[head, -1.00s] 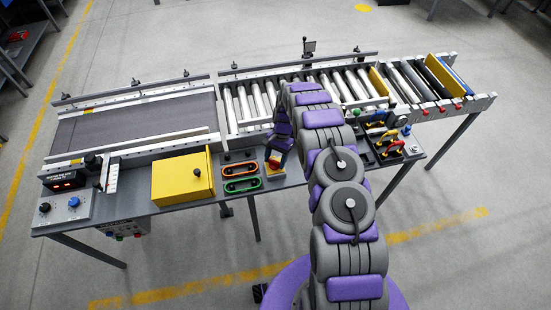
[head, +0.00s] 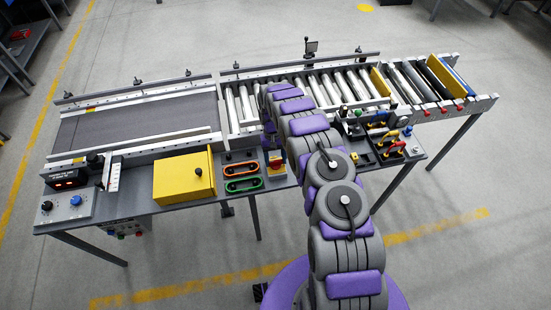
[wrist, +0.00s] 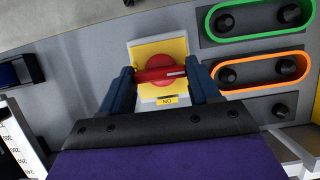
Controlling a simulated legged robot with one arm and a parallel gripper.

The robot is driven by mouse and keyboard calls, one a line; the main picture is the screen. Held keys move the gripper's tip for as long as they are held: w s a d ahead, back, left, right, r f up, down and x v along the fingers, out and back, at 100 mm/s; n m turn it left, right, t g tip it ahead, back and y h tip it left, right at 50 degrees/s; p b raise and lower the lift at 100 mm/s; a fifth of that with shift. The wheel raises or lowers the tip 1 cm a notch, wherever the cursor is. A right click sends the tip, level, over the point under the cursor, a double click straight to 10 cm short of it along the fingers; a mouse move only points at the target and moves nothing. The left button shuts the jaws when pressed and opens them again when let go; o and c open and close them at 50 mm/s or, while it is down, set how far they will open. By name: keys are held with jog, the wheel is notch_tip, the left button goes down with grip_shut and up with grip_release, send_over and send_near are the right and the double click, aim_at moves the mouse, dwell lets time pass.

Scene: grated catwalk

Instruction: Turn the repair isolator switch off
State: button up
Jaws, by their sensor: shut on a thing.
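The isolator switch is a red rotary handle (wrist: 160,68) on a yellow plate (wrist: 143,49). It also shows in the head view (head: 277,163) on the front shelf, left of my arm. In the wrist view the handle lies nearly level, with a pale mark at its right end. A small yellow label (wrist: 167,101) below it reads upside down as "ON". My gripper (wrist: 164,75) is shut on the red handle, with a dark blue finger at each end. In the head view the fingers are hard to make out.
Green (head: 243,184) and orange (head: 240,169) framed pairs of black knobs sit close beside the switch. A yellow box (head: 170,181) stands further left. Coloured-handled items (head: 393,149) lie right of my arm. The roller conveyor (head: 345,86) runs behind.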

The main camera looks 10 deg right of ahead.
jog(key=shift+w, duration=0.1)
dwell(0.4)
jog(key=o, duration=1.1)
jog(key=shift+c, duration=0.2)
jog(key=shift+r, duration=0.1)
